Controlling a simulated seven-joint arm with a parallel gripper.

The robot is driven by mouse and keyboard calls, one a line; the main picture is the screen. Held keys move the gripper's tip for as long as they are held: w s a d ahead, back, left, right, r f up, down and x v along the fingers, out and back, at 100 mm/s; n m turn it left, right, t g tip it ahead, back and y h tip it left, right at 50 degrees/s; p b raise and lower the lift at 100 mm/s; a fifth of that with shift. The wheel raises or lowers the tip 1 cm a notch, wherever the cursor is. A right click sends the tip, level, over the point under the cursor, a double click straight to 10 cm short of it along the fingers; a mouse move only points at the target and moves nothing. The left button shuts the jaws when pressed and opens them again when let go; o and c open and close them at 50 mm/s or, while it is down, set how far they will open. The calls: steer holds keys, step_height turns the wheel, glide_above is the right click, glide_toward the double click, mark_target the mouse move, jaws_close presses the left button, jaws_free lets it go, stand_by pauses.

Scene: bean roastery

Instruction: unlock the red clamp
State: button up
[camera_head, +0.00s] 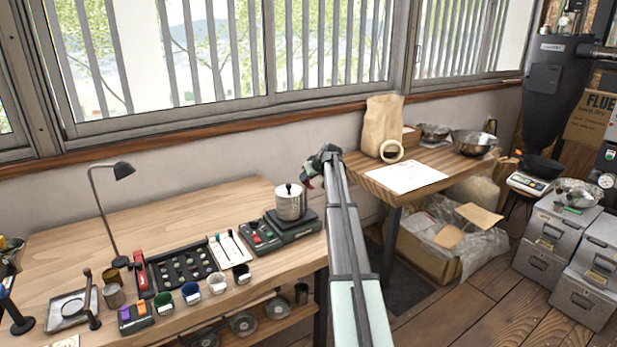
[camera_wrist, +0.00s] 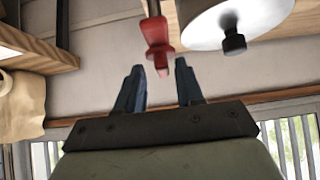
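A red clamp handle (camera_wrist: 158,35) shows in the wrist view, just past the fingertips and in line with the gap between them. Its lower part is cut off by the top edge. My gripper (camera_wrist: 159,66) is open there, with nothing between its two dark fingers. In the head view my gripper (camera_head: 318,164) is over the right end of the wooden workbench, right of a metal pot. A small red patch (camera_head: 307,184) shows beside it; the arm and gripper hide most of that spot.
The lidded pot (camera_head: 290,203) stands on a black scale close left of my gripper; it also shows in the wrist view (camera_wrist: 215,22). A side table (camera_head: 455,165) with a paper bag (camera_head: 383,122) and bowls stands right. A red upright piece (camera_head: 139,268) stands by a black tray.

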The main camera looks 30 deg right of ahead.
steer(key=shift+a, duration=0.1)
steer(key=v, duration=1.4)
stand_by(0.3)
